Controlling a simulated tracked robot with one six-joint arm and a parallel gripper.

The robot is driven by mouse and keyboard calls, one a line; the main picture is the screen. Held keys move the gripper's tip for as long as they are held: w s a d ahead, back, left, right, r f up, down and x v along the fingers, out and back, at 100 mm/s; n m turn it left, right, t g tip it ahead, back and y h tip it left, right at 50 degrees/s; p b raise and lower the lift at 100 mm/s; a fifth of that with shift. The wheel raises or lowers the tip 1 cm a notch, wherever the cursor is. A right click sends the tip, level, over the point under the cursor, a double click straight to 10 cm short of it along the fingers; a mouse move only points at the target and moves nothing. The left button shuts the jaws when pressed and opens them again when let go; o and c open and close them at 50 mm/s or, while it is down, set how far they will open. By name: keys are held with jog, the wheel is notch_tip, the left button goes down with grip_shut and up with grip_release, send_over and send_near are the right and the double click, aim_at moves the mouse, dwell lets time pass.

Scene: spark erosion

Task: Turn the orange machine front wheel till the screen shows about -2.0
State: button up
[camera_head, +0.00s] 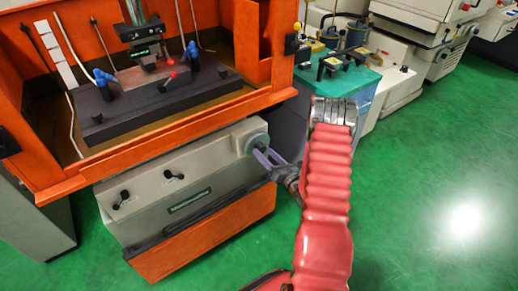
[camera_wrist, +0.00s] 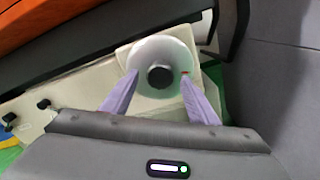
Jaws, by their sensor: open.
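The orange machine (camera_head: 220,218) stands at the left, with a grey-white front panel below its open work tank. Its front wheel (camera_head: 256,143) is a pale disc at the panel's right end. In the wrist view the wheel (camera_wrist: 178,55) shows face-on, with a dark hub and a small red mark at its lower right. My gripper (camera_head: 264,155) is at the wheel. In the wrist view its two pale purple fingers (camera_wrist: 152,92) are spread, one on each side of the wheel's lower part. I cannot tell whether they touch the rim. No readable number shows on any screen.
Black knobs (camera_head: 172,176) sit on the panel left of the wheel. The orange tank edge (camera_head: 160,148) overhangs the panel. A teal-topped cabinet (camera_head: 340,82) stands behind my arm. Green floor (camera_head: 430,180) is clear at the right.

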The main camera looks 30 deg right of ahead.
jog(key=s, duration=1.2)
jog(key=shift+s+d, duration=0.2)
jog(key=shift+s, duration=0.2)
dwell(0.8)
dwell(0.5)
